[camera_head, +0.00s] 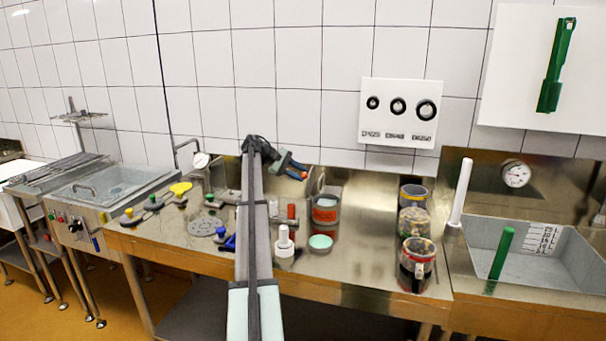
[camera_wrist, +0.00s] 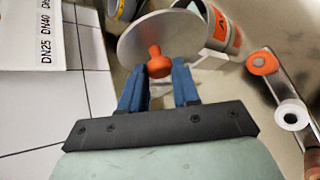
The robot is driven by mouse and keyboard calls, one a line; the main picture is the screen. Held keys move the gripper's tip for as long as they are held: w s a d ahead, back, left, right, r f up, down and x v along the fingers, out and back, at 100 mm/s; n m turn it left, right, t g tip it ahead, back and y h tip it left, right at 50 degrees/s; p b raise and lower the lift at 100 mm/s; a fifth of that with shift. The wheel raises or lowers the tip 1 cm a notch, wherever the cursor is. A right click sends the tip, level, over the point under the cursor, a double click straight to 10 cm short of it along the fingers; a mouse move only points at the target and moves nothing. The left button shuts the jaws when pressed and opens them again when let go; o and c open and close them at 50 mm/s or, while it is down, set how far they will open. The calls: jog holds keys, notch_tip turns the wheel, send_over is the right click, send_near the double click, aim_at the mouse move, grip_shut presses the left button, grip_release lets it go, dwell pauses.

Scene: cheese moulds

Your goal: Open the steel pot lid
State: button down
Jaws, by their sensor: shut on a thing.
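The steel pot (camera_head: 325,215), with an orange-red band, stands on the steel bench near its back edge; it also shows in the wrist view (camera_wrist: 222,30). A round grey lid (camera_wrist: 135,40) with an orange knob (camera_wrist: 159,64) overlaps the pot in the wrist view. In the head view the lid (camera_head: 319,183) shows as a thin, steeply tilted disc at the pot's upper left. My gripper (camera_wrist: 160,82) has its blue fingers shut on the orange knob; in the head view the gripper (camera_head: 297,168) is just above and left of the pot. Any contact between lid and pot is unclear.
A white piece with a knob (camera_head: 284,244) and a pale green round piece (camera_head: 320,242) stand in front of the pot. Several jars (camera_head: 414,225) stand to the right, before a sink (camera_head: 520,240). The bench between pot and jars is clear. The tiled wall is close behind.

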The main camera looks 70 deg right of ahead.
jog(key=shift+w+a+f, duration=0.25)
jog(key=shift+w+f, duration=0.5)
jog(key=shift+f, duration=0.3)
jog(key=c, duration=1.3)
grip_release()
jog(key=o, duration=0.5)
jog(key=shift+d+r, duration=0.15)
jog(key=shift+r, duration=0.1)
jog(key=v, duration=1.3)
jog(key=shift+w+r, duration=0.3)
